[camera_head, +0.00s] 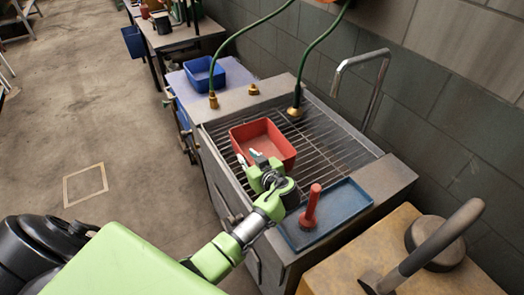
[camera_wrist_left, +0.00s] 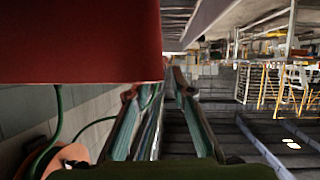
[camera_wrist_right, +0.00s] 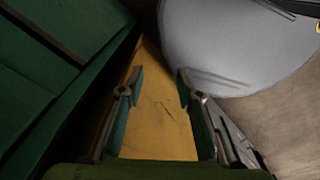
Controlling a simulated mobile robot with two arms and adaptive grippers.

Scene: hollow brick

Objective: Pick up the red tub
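The red tub (camera_head: 262,137) is an open box sitting on the metal grate of the sink bench in the head view. My left gripper (camera_head: 250,159) is at its near left corner, by the rim. In the left wrist view the red tub (camera_wrist_left: 80,40) fills the upper left, and its edge meets the tips of my left gripper (camera_wrist_left: 168,85). The fingers stand only a narrow gap apart; whether they pinch the tub wall is not clear. My right gripper (camera_wrist_right: 158,72) is open and empty in the right wrist view.
A blue tray (camera_head: 350,210) with a red-handled tool (camera_head: 311,207) lies right of the gripper. A blue bin (camera_head: 204,73) stands behind. Green hoses (camera_head: 238,38) and a metal faucet (camera_head: 372,58) rise around the sink. A wooden bench (camera_head: 420,270) stands at front right.

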